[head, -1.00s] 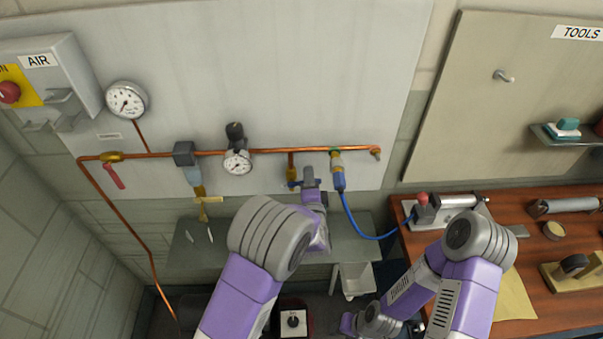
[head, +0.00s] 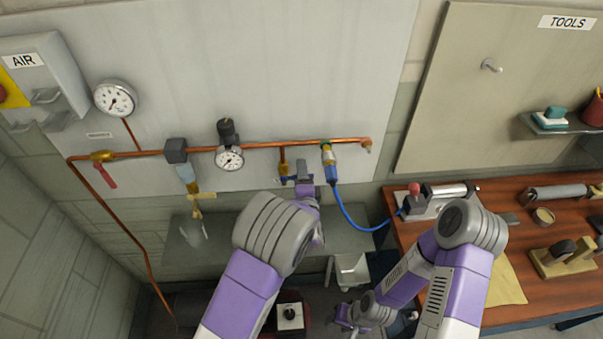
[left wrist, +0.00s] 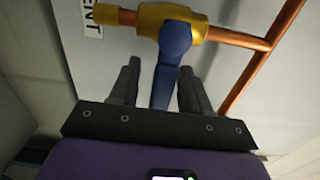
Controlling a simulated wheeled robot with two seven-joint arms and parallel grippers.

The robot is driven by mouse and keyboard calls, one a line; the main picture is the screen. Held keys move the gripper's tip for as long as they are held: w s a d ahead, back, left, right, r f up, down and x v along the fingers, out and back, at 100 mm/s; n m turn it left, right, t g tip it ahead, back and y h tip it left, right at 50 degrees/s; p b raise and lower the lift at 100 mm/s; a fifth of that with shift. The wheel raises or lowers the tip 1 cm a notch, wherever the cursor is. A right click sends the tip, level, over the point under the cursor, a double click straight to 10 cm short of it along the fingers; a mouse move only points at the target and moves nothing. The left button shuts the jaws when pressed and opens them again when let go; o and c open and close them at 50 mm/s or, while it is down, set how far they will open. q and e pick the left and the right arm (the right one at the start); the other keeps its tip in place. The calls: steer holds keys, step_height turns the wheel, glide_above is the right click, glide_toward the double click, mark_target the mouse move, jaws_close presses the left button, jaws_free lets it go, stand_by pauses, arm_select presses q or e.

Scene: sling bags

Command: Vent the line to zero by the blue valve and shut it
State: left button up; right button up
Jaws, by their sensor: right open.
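The blue valve (head: 283,180) sits on a short branch below the copper pipe on the wall panel. In the left wrist view its blue handle (left wrist: 171,68) stands crosswise to the brass body (left wrist: 160,17), by a label ending in "ENT". My left gripper (head: 301,172) is at the valve, and in the left wrist view (left wrist: 158,85) its fingers stand apart on either side of the handle, with gaps visible. A large gauge (head: 115,98) and a regulator gauge (head: 229,158) are on the line; their needles are too small to read. My right gripper (head: 345,318) is low, near the bench's left end, and open.
A blue hose (head: 350,217) runs from a coupling (head: 329,160) to a tool on the wooden bench (head: 520,235). A red-handled valve (head: 105,174) and a filter bowl (head: 187,175) are to the left. A grey shelf (head: 222,242) and a white bin (head: 351,270) lie below.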

arm_select(q)
steer(key=s+d, duration=0.1)
steer(key=s, duration=0.6)
steer(key=shift+s, duration=0.25)
stand_by(0.4)
